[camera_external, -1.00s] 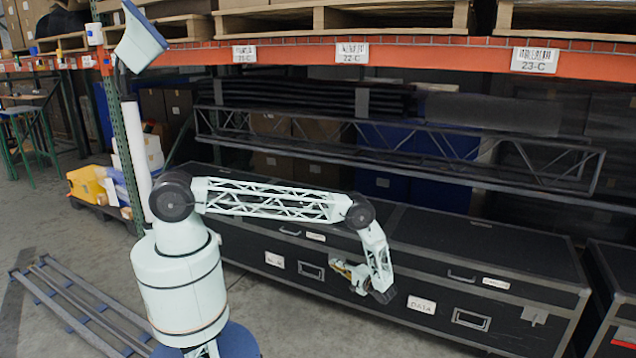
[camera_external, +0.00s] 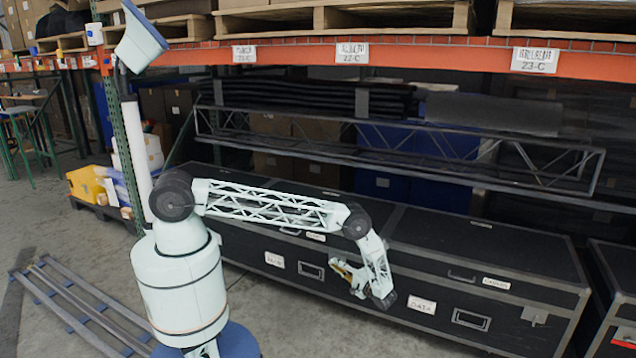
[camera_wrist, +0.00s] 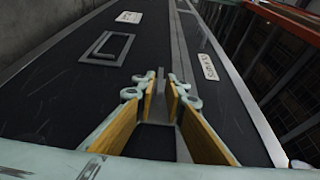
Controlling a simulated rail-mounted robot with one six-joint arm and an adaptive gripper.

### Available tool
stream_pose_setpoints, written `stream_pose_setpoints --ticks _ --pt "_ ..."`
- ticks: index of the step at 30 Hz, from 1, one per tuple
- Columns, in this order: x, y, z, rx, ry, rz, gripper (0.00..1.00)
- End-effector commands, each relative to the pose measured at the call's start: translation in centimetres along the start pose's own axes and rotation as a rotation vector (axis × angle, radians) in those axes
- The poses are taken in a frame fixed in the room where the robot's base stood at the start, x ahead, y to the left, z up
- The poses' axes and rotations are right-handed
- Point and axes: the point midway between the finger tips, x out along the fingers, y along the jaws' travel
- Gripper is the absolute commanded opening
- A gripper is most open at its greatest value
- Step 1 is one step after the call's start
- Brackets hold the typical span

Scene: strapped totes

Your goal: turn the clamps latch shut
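A long black case with grey metal edging (camera_external: 420,262) lies under the shelf. My gripper (camera_external: 347,277) is at the front face of this case, between its white labels. In the wrist view my gripper (camera_wrist: 158,90) has its two fingers apart, with yellow-brown inner pads and pale tips. A small grey upright piece (camera_wrist: 160,76), which looks like the clamp latch, shows in the gap at the fingertips, near the case's metal edge strip. I cannot tell whether either finger touches it. The latch is not discernible in the external view.
A recessed handle plate (camera_wrist: 109,46) and a white label (camera_wrist: 209,67) lie on the case near the gripper. A metal truss (camera_external: 400,140) and an orange shelf beam (camera_external: 430,52) run above the case. Another black case (camera_external: 612,290) stands at the right.

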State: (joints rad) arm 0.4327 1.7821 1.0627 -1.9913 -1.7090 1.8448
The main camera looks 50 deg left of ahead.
Motion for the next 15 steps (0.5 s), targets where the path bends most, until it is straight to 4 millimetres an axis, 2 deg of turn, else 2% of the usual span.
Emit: stream_pose_setpoints --ticks 15 --pt "-0.34 0.07 0.15 0.002 -0.001 0.0 0.18"
